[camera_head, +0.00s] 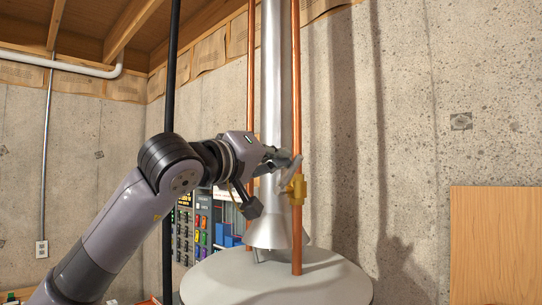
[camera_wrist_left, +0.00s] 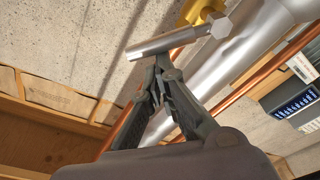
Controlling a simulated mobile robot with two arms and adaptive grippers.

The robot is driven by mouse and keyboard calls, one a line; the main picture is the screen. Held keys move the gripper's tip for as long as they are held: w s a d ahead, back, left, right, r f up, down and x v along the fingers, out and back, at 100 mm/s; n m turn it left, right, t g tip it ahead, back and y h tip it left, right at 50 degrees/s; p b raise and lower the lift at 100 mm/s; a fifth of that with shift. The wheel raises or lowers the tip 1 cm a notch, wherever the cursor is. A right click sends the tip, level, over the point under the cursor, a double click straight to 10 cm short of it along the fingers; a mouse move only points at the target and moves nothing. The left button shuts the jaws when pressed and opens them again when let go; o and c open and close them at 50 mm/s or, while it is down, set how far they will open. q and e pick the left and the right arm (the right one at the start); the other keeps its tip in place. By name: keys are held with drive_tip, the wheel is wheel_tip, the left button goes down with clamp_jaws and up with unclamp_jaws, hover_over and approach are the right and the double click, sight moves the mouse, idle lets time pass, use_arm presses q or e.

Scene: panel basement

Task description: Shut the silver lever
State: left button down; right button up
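The silver lever (camera_wrist_left: 178,43) is a short metal bar on a yellow brass valve (camera_head: 297,187). In the left wrist view, it slants across the upper middle, its hexagonal end near the valve body (camera_wrist_left: 203,10). In the head view, the lever (camera_head: 291,169) is small and partly overlapped by my gripper. My left gripper (camera_head: 287,160) is beside the lever at the copper pipe. In the left wrist view, the fingertips (camera_wrist_left: 164,68) meet just at the lever's near side, with no object visible between them. Whether they touch the lever is unclear. My right gripper is not in view.
The valve sits on a vertical copper pipe (camera_head: 297,100) beside a silver flue (camera_head: 271,70), above a grey tank top (camera_head: 285,280). A colourful panel (camera_head: 190,225) stands behind my arm. A wooden board (camera_head: 496,245) is at right. Concrete wall lies behind.

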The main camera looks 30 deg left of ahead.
use_arm(q)
drive_tip(key=m, duration=0.1)
drive_tip(key=d+f+m, duration=0.1)
drive_tip(key=m, duration=0.1)
drive_tip(key=d+m, duration=0.1)
drive_tip(key=shift+s+f+h, duration=0.2)
drive_tip(key=shift+s+h, duration=0.2)
drive_tip(key=shift+s+d+f+m+h+b, duration=0.15)
drive_tip(key=shift+d+f+m+b, duration=0.4)
drive_tip(key=shift+m+b, duration=0.2)
drive_tip(key=shift+s+d+f+m+h+b, duration=0.15)
drive_tip(key=shift+d+f+m+b, duration=0.25)
drive_tip(key=shift+f+m+b, duration=0.35)
drive_tip(key=shift+d, duration=0.1)
drive_tip(key=shift+s, duration=0.1)
drive_tip(key=v, duration=1.2)
drive_tip(key=shift+r, duration=0.1)
